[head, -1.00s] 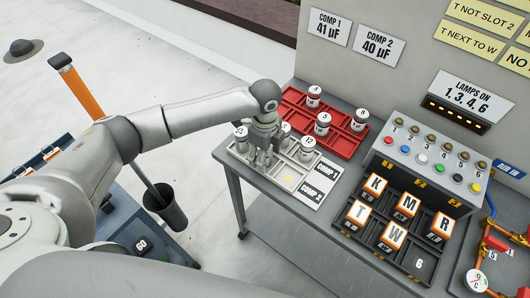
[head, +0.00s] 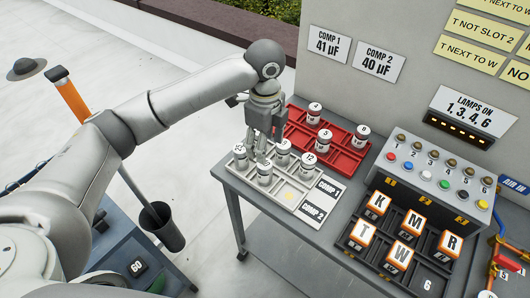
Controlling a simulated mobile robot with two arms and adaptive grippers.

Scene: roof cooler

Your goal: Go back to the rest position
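My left gripper (head: 262,146) points down just above the grey tray (head: 297,204), at its back left. Its fingers look parted and nothing shows between them. In the tray stand several white, numbered capacitors: one at the back left (head: 240,158), one in front (head: 265,174), one marked 9 (head: 283,154) and one marked 12 (head: 307,163). The fingers partly overlap the capacitors in the picture. The tray's COMP 1 and COMP 2 labels face right. My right gripper is not in view.
A red tray (head: 338,165) behind holds capacitors 4 (head: 315,115), 3 (head: 323,142) and 8 (head: 361,138). A lamp panel (head: 435,175) and lettered blocks (head: 395,228) stand to the right. A dark bin (head: 163,230) stands left of the table. Open roof lies beyond.

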